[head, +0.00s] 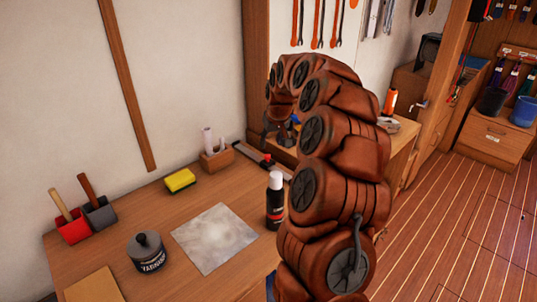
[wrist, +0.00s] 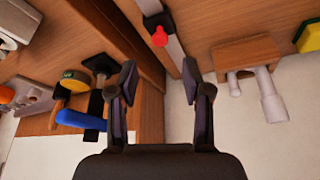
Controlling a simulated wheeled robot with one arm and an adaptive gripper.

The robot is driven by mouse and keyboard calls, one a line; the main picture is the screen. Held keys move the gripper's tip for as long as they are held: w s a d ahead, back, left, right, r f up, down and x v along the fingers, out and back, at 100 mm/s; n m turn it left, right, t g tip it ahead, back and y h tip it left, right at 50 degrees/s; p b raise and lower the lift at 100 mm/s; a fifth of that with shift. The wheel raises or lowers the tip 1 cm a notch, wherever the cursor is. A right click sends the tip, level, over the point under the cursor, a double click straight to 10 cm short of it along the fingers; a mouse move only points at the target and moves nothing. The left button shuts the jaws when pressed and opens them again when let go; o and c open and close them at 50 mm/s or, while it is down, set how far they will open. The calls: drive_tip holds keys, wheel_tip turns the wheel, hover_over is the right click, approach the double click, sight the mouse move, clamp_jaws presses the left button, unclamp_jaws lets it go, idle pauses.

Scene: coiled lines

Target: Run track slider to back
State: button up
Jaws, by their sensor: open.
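The track (head: 250,152) is a grey metal strip on the bench near the wall, running toward the black bottle. Its slider (head: 267,160) is a small black block with a red knob. In the wrist view the slider (wrist: 158,30) sits on the track (wrist: 174,48), beyond my fingertips and near the top edge. My gripper (wrist: 158,80) is open, with nothing between its fingers. In the head view my gripper (head: 282,135) hangs above the bench, beyond the slider and to its right. My arm hides part of the bench there, and the track's near end is partly hidden behind the bottle.
A wooden block with white tubes (head: 215,155) stands left of the track. A black bottle (head: 275,200) stands close in front. A yellow sponge (head: 180,180) and a dark tin (head: 146,252) are farther left. A blue-handled tool (wrist: 80,120) lies beside my gripper in the wrist view.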

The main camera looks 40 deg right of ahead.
sight(268, 155)
drive_tip(key=shift+p+x, duration=1)
drive_tip(key=shift+x, duration=2.85)
clamp_jaws()
